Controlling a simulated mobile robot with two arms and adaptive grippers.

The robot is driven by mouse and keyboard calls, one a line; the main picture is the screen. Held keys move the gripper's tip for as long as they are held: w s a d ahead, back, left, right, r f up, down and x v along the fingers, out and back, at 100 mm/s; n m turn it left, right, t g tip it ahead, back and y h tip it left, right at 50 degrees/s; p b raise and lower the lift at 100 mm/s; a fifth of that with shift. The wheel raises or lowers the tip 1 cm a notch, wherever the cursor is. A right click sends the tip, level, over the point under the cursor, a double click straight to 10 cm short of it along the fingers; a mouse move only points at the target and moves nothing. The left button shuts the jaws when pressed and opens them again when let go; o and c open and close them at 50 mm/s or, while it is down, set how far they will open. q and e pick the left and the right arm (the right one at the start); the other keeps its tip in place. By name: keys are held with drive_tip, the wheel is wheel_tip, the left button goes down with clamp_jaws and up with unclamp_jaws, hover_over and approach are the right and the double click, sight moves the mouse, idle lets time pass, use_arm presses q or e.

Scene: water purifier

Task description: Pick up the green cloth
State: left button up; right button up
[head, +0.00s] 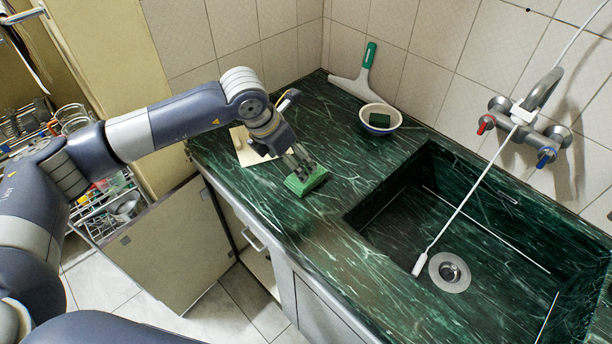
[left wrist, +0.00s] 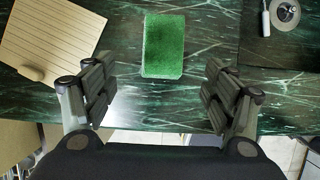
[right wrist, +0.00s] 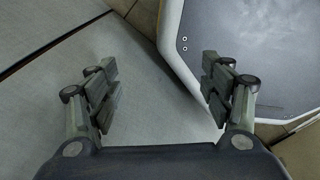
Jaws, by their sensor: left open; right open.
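The green cloth (head: 306,181) is a small flat rectangular block on the dark green marble counter. It lies left of the sink, near the counter's front edge. In the left wrist view the green cloth (left wrist: 163,46) lies ahead of and between the spread fingers, not touching them. My left gripper (head: 298,160) is open just above and behind the cloth; its open fingers also show in the left wrist view (left wrist: 158,95). My right gripper (right wrist: 160,95) is open and empty in the right wrist view, and it is not in the head view.
A cream board (head: 247,150) lies left of the cloth. The sink (head: 430,210) with a white hose is at right. An open cabinet door (head: 170,245) hangs below the counter.

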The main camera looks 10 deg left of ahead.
sight(296, 180)
use_arm(q)
drive_tip(key=x, duration=0.3)
drive_tip(key=shift+w+d+f, duration=0.15)
drive_tip(key=shift+w+f, duration=0.05)
drive_tip(key=shift+f, duration=0.1)
drive_tip(key=shift+w+d+f+p, duration=0.15)
drive_tip(key=shift+d+f+p, duration=0.05)
drive_tip(key=shift+f+p, duration=0.3)
drive_tip(key=p+x, duration=0.1)
drive_tip(key=x, duration=0.2)
drive_tip(key=shift+w+d+f, duration=0.1)
drive_tip(key=shift+w+d, duration=0.1)
drive_tip(key=shift+w, duration=0.05)
drive_tip(key=shift+w+d+f, duration=0.1)
drive_tip(key=shift+w+f, duration=0.1)
drive_tip(key=shift+f, duration=0.25)
drive_tip(key=shift+f+b, duration=0.25)
drive_tip(key=shift+b, duration=0.05)
drive_tip(key=shift+c, duration=0.6)
drive_tip(key=shift+s, duration=0.1)
drive_tip(key=c, duration=0.9)
drive_tip(key=shift+s, duration=0.1)
drive_tip(key=shift+c, duration=1.2)
